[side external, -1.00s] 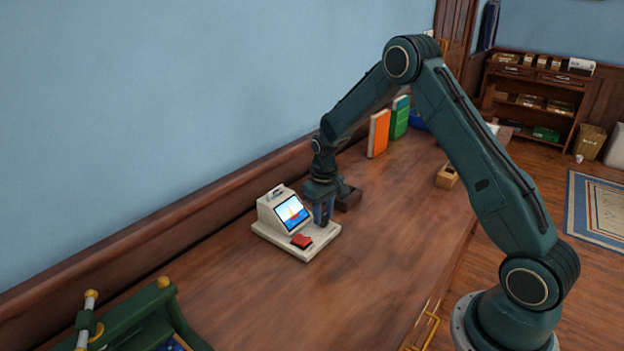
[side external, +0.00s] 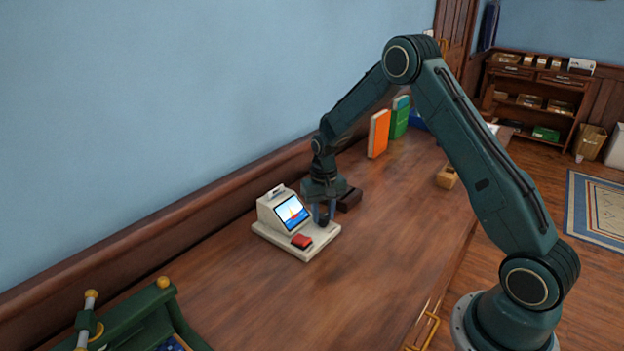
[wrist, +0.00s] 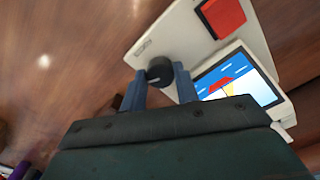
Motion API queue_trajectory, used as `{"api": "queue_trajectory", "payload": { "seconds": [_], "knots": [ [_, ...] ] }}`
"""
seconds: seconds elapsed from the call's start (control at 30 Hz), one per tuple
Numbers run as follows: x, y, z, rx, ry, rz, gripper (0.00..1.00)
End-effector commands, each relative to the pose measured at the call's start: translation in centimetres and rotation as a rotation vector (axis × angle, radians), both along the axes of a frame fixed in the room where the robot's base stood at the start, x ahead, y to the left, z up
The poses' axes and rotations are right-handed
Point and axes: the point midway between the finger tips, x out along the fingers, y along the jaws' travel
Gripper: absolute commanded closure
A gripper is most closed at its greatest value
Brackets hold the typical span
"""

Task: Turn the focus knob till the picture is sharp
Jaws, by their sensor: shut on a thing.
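The white viewer (side external: 268,215) stands on the wooden counter with its tilted screen (side external: 292,213) lit. In the wrist view the screen (wrist: 240,80) shows a red and yellow shape on blue, with edges that look fairly crisp at this size. The black focus knob (wrist: 160,71) sits on the viewer's pale base plate (wrist: 145,47). My gripper (side external: 323,217) points down over the base beside the screen. In the wrist view its two blue fingers (wrist: 160,82) are shut on the knob from both sides.
Orange (side external: 378,134) and green (side external: 400,118) upright books stand farther back by the wall. A small wooden block (side external: 446,176) lies to the right.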

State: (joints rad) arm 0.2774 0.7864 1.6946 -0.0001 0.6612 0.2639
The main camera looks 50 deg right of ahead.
Motion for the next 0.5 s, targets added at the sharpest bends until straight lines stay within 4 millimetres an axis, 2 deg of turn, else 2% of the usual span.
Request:
{"api": "queue_trajectory", "payload": {
  "seconds": [0.2,0.5],
  "knots": [
    [0.05,-0.01,0.02,-0.001,-0.002,-0.133,0.92],
    [0.06,-0.01,0.02,0.000,-0.002,-0.210,0.92]
  ]
}}
